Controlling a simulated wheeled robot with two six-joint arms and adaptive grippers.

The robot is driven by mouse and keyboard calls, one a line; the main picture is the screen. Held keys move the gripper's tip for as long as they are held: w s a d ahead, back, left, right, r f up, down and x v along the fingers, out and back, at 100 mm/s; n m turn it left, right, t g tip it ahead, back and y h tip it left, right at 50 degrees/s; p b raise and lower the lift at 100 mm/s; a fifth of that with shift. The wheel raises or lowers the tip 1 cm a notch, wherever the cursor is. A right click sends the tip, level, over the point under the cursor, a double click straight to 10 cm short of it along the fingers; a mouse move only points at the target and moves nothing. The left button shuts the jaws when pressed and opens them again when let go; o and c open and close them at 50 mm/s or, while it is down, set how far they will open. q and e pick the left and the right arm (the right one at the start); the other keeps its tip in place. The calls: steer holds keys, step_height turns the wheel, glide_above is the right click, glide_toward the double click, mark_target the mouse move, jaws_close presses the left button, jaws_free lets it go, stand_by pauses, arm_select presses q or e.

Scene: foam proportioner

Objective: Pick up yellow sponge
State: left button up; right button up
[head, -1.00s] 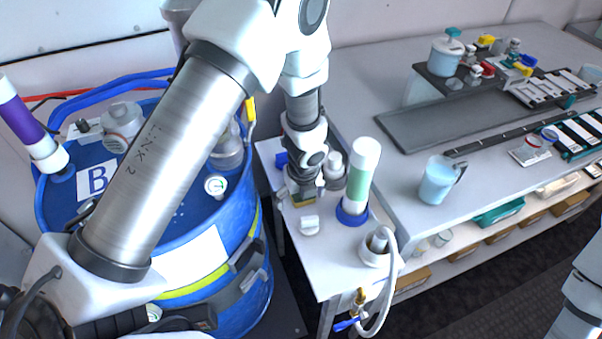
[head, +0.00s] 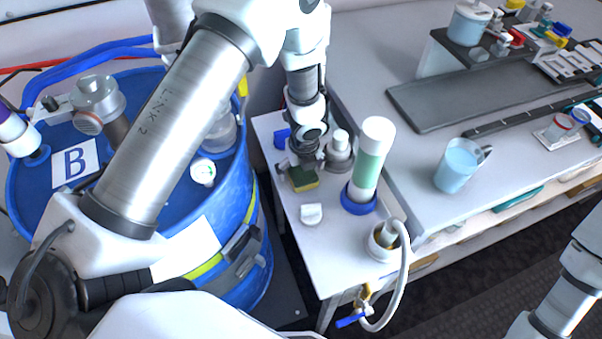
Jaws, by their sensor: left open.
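The yellow sponge (head: 304,180), with a dark green side, lies on the small white side table (head: 315,249) in the head view. My left gripper (head: 303,163) points down just behind and above the sponge, very close to it. Its jaws are open, and I cannot tell whether they touch the sponge. My right arm shows at the lower right edge, but its gripper is out of the picture.
A green-and-white cylinder (head: 369,158) in a blue base stands right of the sponge. A small white block (head: 311,214) lies in front. A hose fitting (head: 385,241) sits at the front right. A blue drum (head: 254,279) stands left.

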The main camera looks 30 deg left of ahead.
mark_target(301, 169)
arm_select(q)
steer(key=shift+s+d+r, duration=0.1)
steer(key=shift+s+r, duration=0.1)
steer(key=shift+s, duration=0.05)
steer(key=c, duration=0.8)
steer(key=shift+w+f, duration=0.1)
steer(key=shift+r+p, duration=0.35)
steer(key=shift+r, duration=0.15)
step_height(301, 169, up, 9)
steer(key=p, duration=0.4)
steer(key=shift+r, duration=0.1)
